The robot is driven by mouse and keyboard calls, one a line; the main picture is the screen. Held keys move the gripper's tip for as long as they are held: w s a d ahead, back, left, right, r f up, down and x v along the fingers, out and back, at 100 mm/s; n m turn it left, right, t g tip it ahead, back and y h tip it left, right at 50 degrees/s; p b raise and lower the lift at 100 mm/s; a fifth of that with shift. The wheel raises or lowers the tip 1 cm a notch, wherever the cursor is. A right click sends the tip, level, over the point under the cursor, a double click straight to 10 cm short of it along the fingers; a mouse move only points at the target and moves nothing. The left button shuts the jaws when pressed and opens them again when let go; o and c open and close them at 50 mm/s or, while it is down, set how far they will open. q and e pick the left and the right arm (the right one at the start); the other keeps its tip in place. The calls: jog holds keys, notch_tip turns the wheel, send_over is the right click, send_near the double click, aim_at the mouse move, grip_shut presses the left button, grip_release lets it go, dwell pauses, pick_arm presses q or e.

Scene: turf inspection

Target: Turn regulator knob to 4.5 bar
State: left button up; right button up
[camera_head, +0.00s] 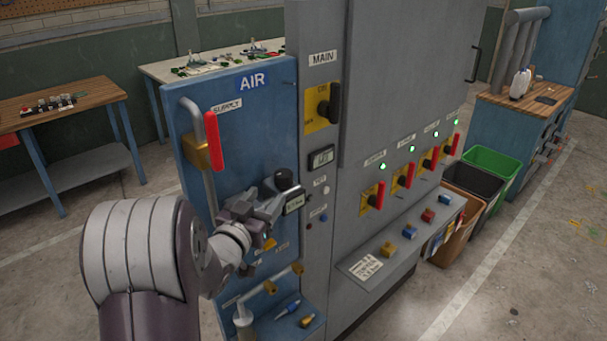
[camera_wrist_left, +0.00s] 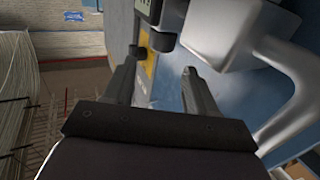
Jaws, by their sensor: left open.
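The blue AIR panel (camera_head: 235,130) stands left of the grey cabinet. A round black knob (camera_head: 283,180), apparently the regulator knob, shows just above a small readout (camera_head: 294,202) whose value is too small to read. My left gripper (camera_head: 272,198) is open in front of the regulator, close to the knob; it hides much of the regulator body, and contact cannot be told. In the left wrist view the two fingers (camera_wrist_left: 158,82) are apart with nothing between their tips. A dark cylinder (camera_wrist_left: 162,41), perhaps the knob, lies beyond them. My right gripper is not in view.
A red SUPPLY lever (camera_head: 214,142) hangs on its pipe at upper left of my gripper. The black MAIN switch (camera_head: 333,103) is on the cabinet. Red-handled switches (camera_head: 380,194) line its right side. Below the gripper are pipes and a blue ledge (camera_head: 270,322) with small items.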

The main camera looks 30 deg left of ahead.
aim_at(280, 180)
pick_arm(q)
jog(key=w+p, duration=0.1)
jog(key=w, duration=0.2)
jog(key=w+p, duration=0.1)
jog(key=w, duration=0.2)
jog(key=w+a+p, duration=0.1)
jog(key=w, duration=0.2)
jog(key=shift+w, duration=0.4)
jog(key=shift+w+f, duration=0.1)
jog(key=shift+w, duration=0.45)
jog(key=c, duration=0.7)
